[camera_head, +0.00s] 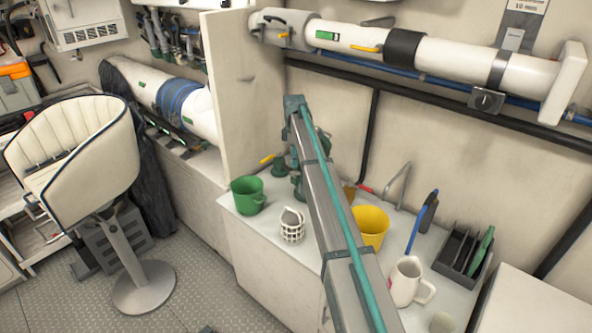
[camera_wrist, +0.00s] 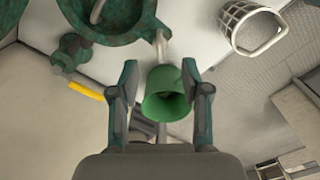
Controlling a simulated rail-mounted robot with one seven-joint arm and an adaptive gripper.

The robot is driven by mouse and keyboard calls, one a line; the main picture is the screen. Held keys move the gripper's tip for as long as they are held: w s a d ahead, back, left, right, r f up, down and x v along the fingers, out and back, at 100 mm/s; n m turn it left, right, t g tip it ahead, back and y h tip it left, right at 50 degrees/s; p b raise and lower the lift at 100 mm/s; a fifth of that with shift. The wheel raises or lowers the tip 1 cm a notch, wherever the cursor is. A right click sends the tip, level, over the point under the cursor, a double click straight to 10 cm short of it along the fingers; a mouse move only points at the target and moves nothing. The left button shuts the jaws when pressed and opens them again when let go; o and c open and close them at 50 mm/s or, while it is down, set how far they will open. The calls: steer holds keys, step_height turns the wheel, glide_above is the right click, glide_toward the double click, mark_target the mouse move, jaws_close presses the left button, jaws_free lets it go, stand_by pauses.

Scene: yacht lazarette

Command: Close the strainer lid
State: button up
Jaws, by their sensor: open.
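The strainer shows in the wrist view as weathered green-bronze round parts at the top left. One is a wide ring-shaped part (camera_wrist: 112,30) with a dark hollow and a pale curved piece across it; another round part is cut off at the corner. I cannot tell which is the lid. In the head view a little of the green-bronze fitting (camera_head: 280,166) shows on the counter, mostly hidden behind my arm. My gripper (camera_wrist: 160,72) is open and empty, its fingertips just beside the ring-shaped part in the picture. The head view hides it.
A green bucket (camera_head: 247,195) stands on the counter; it shows between my fingers (camera_wrist: 166,97), farther off. A white basket (camera_head: 292,228), yellow bucket (camera_head: 371,226) and white jug (camera_head: 408,282) stand nearby. A valve has a yellow handle (camera_wrist: 86,90). A wall panel (camera_head: 232,120) rises left.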

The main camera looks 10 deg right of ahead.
mark_target(295, 174)
step_height(295, 174, down, 6)
steer(key=shift+f+p, duration=0.25)
steer(key=shift+p, duration=0.4)
jaws_close()
